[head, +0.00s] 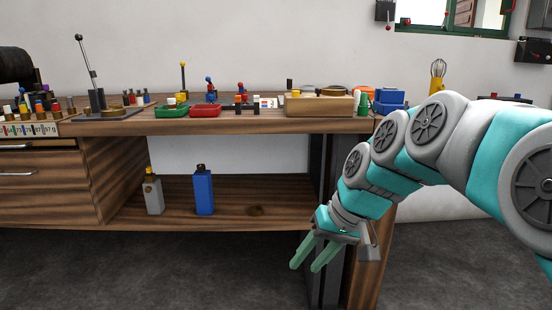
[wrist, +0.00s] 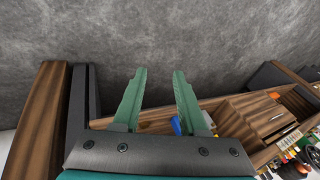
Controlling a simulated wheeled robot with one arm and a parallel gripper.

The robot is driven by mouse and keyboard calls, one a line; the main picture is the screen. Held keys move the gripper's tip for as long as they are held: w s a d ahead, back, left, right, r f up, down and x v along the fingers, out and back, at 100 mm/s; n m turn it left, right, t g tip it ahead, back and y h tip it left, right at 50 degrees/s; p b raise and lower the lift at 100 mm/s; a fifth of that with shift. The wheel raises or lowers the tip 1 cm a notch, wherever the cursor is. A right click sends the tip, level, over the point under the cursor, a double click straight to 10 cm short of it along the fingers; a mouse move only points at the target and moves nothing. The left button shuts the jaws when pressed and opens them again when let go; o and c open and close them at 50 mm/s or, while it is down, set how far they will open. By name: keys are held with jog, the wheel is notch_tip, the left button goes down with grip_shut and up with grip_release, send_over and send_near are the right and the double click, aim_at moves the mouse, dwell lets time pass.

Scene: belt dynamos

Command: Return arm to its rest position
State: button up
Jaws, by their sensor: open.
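My arm (head: 395,150) is teal and grey and reaches in from the right in the head view, bent downward. My gripper (head: 304,254) hangs in front of the right end of the wooden workbench, below its lower shelf. Its two green fingers are apart with nothing between them. In the wrist view the gripper (wrist: 156,88) is also open, with grey floor beyond the fingertips. It appears clear of the bench, though the gap to the dark bench leg cannot be told exactly.
The wooden bench top (head: 240,127) carries switches, a green tray (head: 171,111), a red tray (head: 205,110) and a wooden block (head: 319,105). A grey bottle (head: 153,193) and a blue bottle (head: 203,192) stand on the lower shelf (head: 180,220). The floor (head: 150,270) in front is clear.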

jog(key=s+d+f+g+h, duration=0.1)
jog(key=s+d+f, duration=0.2)
jog(key=s, duration=0.5)
jog(key=s+d+f+m+g+h+p, duration=0.1)
jog(key=s+d+f+h, duration=0.1)
jog(key=s, duration=0.6)
jog(key=s+d+f+g+h+p, duration=0.1)
jog(key=s+d+f+g, duration=0.1)
jog(key=s+f, duration=0.4)
jog(key=s+d, duration=0.1)
jog(key=s, duration=0.1)
jog(key=shift+s+d+f+m+h, duration=0.3)
jog(key=shift+s+d+h, duration=0.1)
